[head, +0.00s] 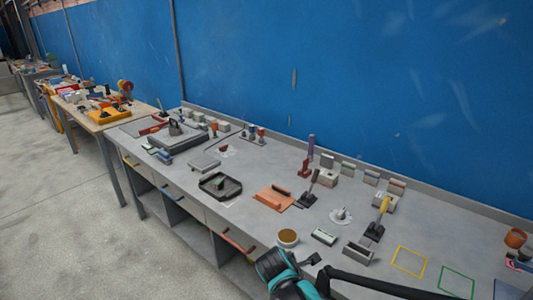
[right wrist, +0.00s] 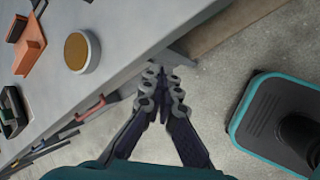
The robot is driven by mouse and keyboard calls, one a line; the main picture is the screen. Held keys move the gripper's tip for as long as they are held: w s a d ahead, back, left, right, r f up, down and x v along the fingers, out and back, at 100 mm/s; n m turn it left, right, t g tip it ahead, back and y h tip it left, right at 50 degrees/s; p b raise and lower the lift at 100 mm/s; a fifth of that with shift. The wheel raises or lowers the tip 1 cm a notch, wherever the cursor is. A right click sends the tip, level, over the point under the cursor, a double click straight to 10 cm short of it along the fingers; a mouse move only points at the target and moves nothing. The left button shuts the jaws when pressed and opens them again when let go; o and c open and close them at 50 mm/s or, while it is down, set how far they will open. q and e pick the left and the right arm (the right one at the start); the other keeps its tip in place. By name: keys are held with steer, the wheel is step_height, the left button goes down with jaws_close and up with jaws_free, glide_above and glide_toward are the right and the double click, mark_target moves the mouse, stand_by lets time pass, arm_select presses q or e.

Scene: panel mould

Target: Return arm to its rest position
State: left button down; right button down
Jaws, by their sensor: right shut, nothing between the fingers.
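My right arm (head: 283,272), teal and black, reaches in at the bottom of the head view, at the front edge of the grey bench (head: 225,262). In the right wrist view my right gripper (right wrist: 162,80) is shut and empty, its fingertips together. It appears over or beside the bench's front edge, apart from the round tan-filled dish (right wrist: 82,51). I cannot tell its exact height. In the head view its fingers are hard to make out. My left gripper is in neither view.
The dish (head: 288,238) stands near the bench's front edge. An orange block (head: 273,198), a black tray (head: 220,186) and several tools lie beyond it. Yellow (head: 409,261) and green (head: 457,281) outlines mark bare bench at the right. Open floor (head: 90,220) lies left.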

steer(key=s+d+r+m+y, duration=0.1)
steer(key=s+d+r+m, duration=0.2)
steer(key=s+m, duration=0.5)
steer(key=s+d+r+m+t+y, duration=0.1)
steer(key=s+d+r+m+y, duration=0.1)
steer(key=s+d+m, duration=0.4)
steer(key=s+r+m, duration=0.1)
steer(key=s+m, duration=0.1)
steer(key=m, duration=0.2)
steer(key=shift+s+y, duration=0.3)
steer(key=shift+s, duration=0.1)
